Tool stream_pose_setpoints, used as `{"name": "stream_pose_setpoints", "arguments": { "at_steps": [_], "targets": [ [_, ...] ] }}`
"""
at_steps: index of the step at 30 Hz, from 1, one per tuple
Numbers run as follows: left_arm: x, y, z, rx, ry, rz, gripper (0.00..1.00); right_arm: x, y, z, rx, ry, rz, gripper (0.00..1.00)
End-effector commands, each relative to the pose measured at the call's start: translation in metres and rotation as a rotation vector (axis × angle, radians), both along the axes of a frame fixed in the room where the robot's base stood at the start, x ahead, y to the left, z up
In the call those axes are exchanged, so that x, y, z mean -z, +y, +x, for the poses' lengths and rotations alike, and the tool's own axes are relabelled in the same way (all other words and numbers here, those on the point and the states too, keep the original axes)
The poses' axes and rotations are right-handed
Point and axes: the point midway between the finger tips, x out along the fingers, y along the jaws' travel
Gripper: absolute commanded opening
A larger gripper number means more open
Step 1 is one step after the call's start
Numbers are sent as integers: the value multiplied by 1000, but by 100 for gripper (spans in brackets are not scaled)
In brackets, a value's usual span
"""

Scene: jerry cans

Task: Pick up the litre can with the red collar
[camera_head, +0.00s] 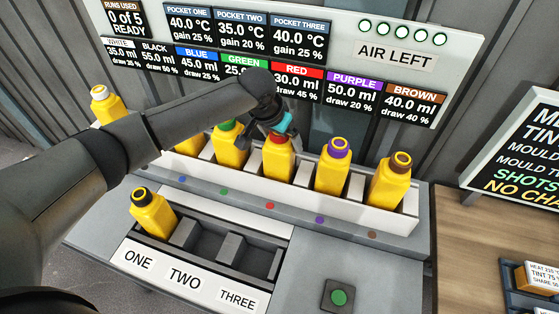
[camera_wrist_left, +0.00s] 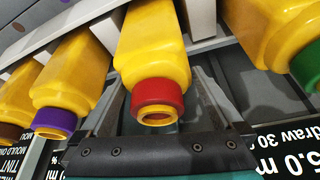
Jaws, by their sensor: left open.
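The yellow litre can with the red collar (camera_head: 278,161) stands upright in the back rack, below the red label on the board. In the left wrist view its body and red collar (camera_wrist_left: 158,92) fill the middle, with the open mouth visible. My left gripper (camera_head: 274,134) is open at the top of this can. In the wrist view the fingers of my left gripper (camera_wrist_left: 160,107) lie on either side of the collar, with gaps; I see no grip. My right gripper is not in view.
Cans with green (camera_head: 229,147) and purple (camera_head: 333,169) collars flank it; a brown-collared can (camera_head: 391,182) stands at the right end. A black-collared can (camera_head: 153,215) sits in pocket one of the front tray (camera_head: 215,218); pockets two and three are empty. My arm crosses the rack's left part.

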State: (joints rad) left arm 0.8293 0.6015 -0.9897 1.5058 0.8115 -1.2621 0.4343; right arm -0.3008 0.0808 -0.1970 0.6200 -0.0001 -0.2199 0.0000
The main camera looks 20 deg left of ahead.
Motion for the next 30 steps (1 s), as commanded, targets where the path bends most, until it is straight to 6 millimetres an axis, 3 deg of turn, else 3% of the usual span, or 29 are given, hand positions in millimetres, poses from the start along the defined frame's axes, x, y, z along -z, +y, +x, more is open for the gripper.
{"name": "stream_pose_setpoints", "arguments": {
  "at_steps": [8, 30],
  "targets": [
    [1, 0, 1, 0, -1, 0, 98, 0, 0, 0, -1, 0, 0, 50],
    [1, 0, 1, 0, -1, 0, 14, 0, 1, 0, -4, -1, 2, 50]
  ]
}}
